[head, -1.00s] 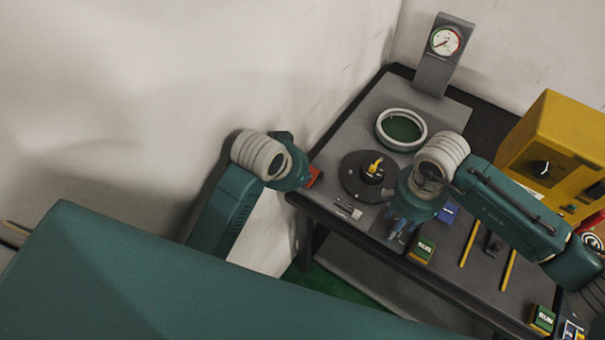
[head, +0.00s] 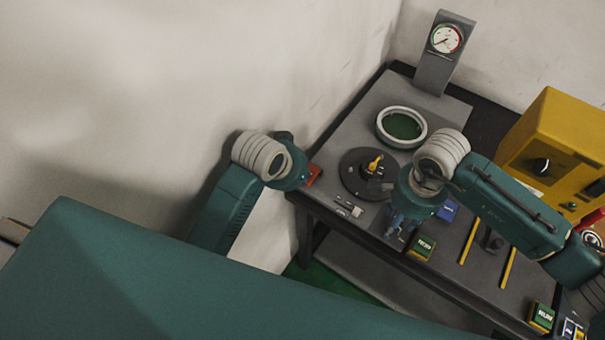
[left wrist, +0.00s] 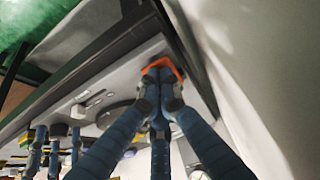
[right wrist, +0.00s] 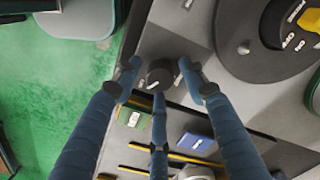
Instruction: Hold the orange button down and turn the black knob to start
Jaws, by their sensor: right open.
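The orange button (head: 315,174) is at the table's left corner, partly covered by my left gripper. In the left wrist view the button (left wrist: 170,66) is behind the fingertips of my left gripper (left wrist: 160,84), which are drawn together at it. I cannot tell how far it is pressed. A small black knob (right wrist: 160,73) with a white mark is in the right wrist view. My right gripper (right wrist: 163,84) is open, with its fingertips spread on both sides of the knob; contact is unclear. In the head view my right gripper (head: 398,225) hides the knob.
A black disc (head: 352,181) with a yellow switch (head: 375,162) sits beside the right gripper. A grey ring (head: 402,127), a gauge (head: 446,39), a green RUN block (head: 422,247) and a yellow box (head: 560,140) with another black knob (head: 541,166) are also around.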

